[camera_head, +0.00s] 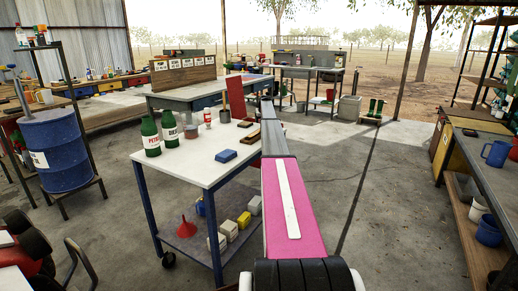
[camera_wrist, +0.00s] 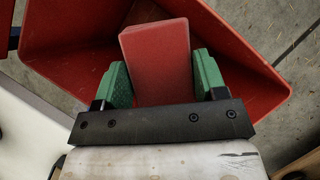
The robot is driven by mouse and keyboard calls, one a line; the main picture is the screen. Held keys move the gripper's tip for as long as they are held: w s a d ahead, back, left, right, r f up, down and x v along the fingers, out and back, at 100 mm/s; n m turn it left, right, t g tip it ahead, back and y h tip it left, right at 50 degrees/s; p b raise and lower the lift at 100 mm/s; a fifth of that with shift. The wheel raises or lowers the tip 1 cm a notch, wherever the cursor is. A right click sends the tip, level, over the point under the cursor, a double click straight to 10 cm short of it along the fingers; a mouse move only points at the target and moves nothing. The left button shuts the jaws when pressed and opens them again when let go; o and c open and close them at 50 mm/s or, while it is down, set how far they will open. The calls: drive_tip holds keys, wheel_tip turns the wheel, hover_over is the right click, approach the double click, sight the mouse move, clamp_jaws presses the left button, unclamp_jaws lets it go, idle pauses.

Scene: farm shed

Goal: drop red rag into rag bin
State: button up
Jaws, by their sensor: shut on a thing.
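The red rag (camera_wrist: 157,55) is a flat-faced red block between the green fingers of my gripper (camera_wrist: 160,72) in the wrist view. My gripper is shut on it. Beyond and around the rag, a wide open red container, which looks like the rag bin (camera_wrist: 75,50), fills the upper part of that view. The rag is over its opening; how high above cannot be told. In the head view a red-brown upright panel (camera_head: 235,97) shows behind the white cart; whether it is the bin is unclear. My arm hides the gripper and rag there.
A workbench (camera_head: 480,150) runs along the right. The concrete floor between is open.

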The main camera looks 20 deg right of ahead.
drive_tip(key=o, duration=1)
drive_tip(key=shift+r, duration=0.1)
drive_tip(key=v, duration=1)
drive_tip(key=shift+s+r, duration=0.15)
drive_tip(key=shift+r, duration=0.15)
